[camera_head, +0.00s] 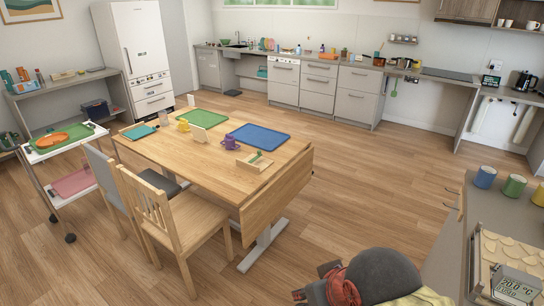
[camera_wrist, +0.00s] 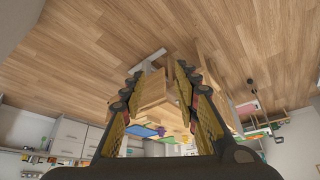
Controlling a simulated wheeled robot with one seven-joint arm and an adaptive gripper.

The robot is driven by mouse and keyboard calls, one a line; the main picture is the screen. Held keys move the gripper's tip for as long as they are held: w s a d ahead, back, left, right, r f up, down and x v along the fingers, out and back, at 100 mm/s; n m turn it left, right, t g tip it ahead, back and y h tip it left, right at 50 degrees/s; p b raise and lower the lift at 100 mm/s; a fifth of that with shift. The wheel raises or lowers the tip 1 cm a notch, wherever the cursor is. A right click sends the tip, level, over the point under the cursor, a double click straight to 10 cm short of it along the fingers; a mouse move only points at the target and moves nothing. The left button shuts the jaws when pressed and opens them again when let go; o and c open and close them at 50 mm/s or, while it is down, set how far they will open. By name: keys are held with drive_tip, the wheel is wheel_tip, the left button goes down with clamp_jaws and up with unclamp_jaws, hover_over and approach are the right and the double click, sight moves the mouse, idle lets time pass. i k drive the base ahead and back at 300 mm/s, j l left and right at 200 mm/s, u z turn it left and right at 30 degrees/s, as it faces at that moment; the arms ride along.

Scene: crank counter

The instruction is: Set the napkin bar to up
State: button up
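A small light-wood holder (camera_head: 247,165) with a green part (camera_head: 257,156) sits at the right end of the wooden table (camera_head: 225,183). It looks like the napkin holder, and the green part may be its bar. It is too small to tell how the bar is set. My gripper (camera_wrist: 160,77) is open in the wrist view, with nothing between its yellow-padded fingers. The wrist view is upside down, and the table end (camera_wrist: 155,105) shows beyond the fingers, well away from them. Part of my arm shows at the bottom of the head view.
A purple mug (camera_head: 230,142), blue mat (camera_head: 258,137) and green mat (camera_head: 202,118) share the table. Chairs (camera_head: 178,215) stand at its front left. A counter with mugs (camera_head: 485,177) is at the right. The floor (camera_head: 350,185) right of the table is clear.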

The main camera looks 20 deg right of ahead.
sight(260, 151)
drive_tip(key=i+z, duration=0.25)
drive_tip(key=i+l, duration=0.2)
drive_tip(key=i, duration=0.4)
drive_tip(key=i+l, duration=0.15)
drive_tip(key=i, duration=0.5)
drive_tip(key=i+l+z, duration=0.1)
drive_tip(key=i, duration=0.5)
drive_tip(key=i+l, duration=0.2)
drive_tip(key=i, duration=0.45)
drive_tip(key=i+l, duration=0.15)
drive_tip(key=i, duration=0.45)
